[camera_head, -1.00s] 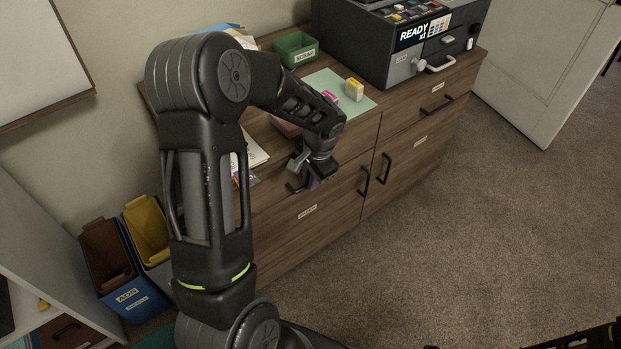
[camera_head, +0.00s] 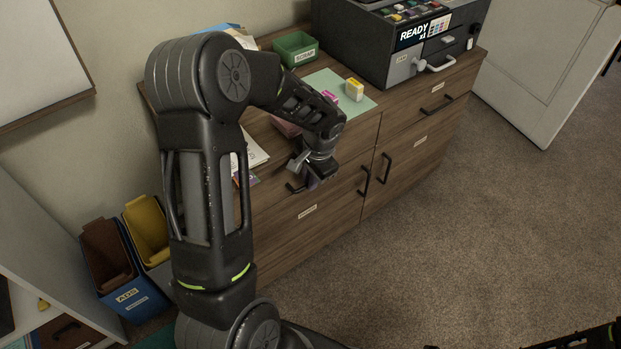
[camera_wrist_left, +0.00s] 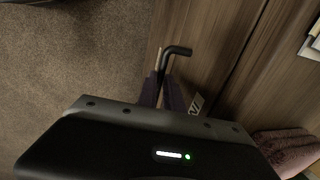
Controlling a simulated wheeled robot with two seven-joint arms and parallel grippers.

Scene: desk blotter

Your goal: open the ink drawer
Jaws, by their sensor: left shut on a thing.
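The ink drawer is the upper left drawer of the wooden cabinet. Its dark bar handle (camera_head: 293,188) sticks out to the left of my left gripper (camera_head: 311,180) in the head view. In the left wrist view the bent end of the handle (camera_wrist_left: 178,50) rises beyond the fingers (camera_wrist_left: 160,92), which are shut on it. A partly hidden white label (camera_wrist_left: 196,103) shows beside the fingers. My left arm covers much of the drawer front, and I see no clear gap at it. My right gripper is out of view; only a dark arm part shows at the lower right.
The cabinet top (camera_head: 262,135) holds a green tray (camera_head: 296,48), a pale green mat (camera_head: 325,80) with a yellow block (camera_head: 354,89), papers and a dark machine (camera_head: 400,45). Bins (camera_head: 122,275) stand at the left. Carpet (camera_head: 470,220) in front is clear.

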